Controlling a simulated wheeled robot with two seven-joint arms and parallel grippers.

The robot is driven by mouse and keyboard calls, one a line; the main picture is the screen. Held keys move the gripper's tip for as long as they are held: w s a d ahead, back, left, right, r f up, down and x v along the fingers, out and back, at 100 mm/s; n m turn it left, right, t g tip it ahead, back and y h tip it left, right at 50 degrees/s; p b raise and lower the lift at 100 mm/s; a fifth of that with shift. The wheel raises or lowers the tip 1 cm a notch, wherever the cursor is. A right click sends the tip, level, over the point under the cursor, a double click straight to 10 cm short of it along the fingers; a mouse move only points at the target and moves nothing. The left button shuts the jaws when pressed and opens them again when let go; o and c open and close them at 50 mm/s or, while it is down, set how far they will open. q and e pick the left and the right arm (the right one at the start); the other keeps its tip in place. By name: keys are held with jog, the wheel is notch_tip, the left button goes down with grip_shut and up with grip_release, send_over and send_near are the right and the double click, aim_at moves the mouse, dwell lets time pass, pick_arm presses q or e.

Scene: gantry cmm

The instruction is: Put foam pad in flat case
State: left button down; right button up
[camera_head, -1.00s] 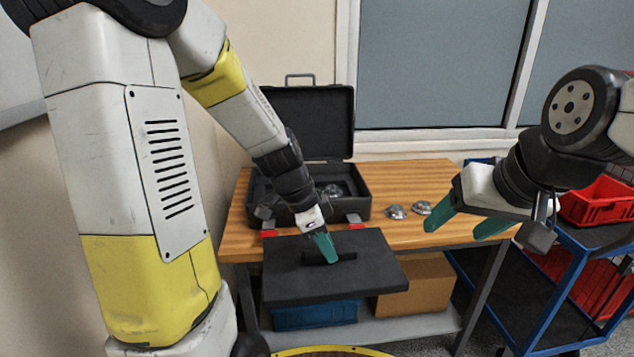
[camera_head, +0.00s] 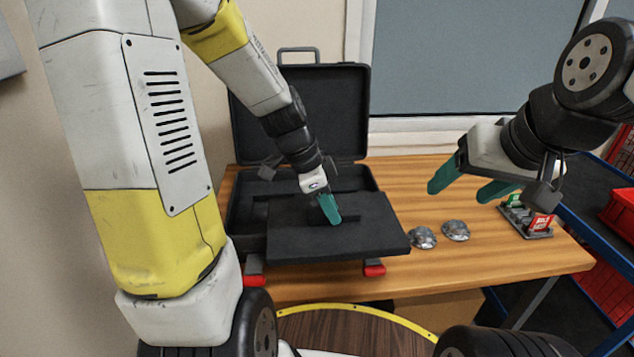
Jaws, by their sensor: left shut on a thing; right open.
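The foam pad (camera_head: 352,242) is a flat dark slab with a raised grip strip on top. My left gripper (camera_head: 330,210) is shut on that strip and holds the pad roughly level. The flat case (camera_head: 305,120) is black, open, its lid standing up at the back near the wall. The pad overlaps the front right of the case's lower half in the view and hides part of its inside. I cannot tell whether the pad touches the rim. My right gripper (camera_head: 472,188) is open and empty, above the table to the right.
Two silver domed parts (camera_head: 423,238) (camera_head: 456,230) sit on the wooden table (camera_head: 400,185) right of the case. A small holder with red and green items (camera_head: 527,217) is near the right edge. A blue cart with red bins (camera_head: 620,215) stands at right.

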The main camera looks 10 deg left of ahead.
pick_arm(q)
jog(key=w+a, duration=0.3)
jog(key=w, duration=0.1)
jog(key=w+a+f, duration=0.1)
jog(key=w+a, duration=0.2)
jog(key=w, duration=0.2)
jog(key=w+a, duration=0.3)
jog(key=w, duration=0.1)
jog(key=shift+w+a+f, duration=0.15)
jog(key=shift+w+f, duration=0.1)
notch_tip(320, 180, down, 4)
jog(key=shift+r, duration=0.25)
jog(key=c, duration=1.2)
grip_release()
jog(key=v, duration=1.2)
jog(key=s+d+r+n+t, duration=0.1)
jog(key=s+d+r+n, duration=0.1)
jog(key=s, duration=0.5)
jog(key=s+d+r+n+t+y, duration=0.1)
jog(key=s+d+r+n+t, duration=0.1)
jog(key=s+r+n, duration=0.2)
jog(key=s+d+r+n+t+y, duration=0.1)
jog(key=s+r+n, duration=0.3)
jog(key=s+n, duration=0.4)
jog(key=s+d+t, duration=0.1)
jog(key=s, duration=0.3)
jog(key=shift+d, duration=0.3)
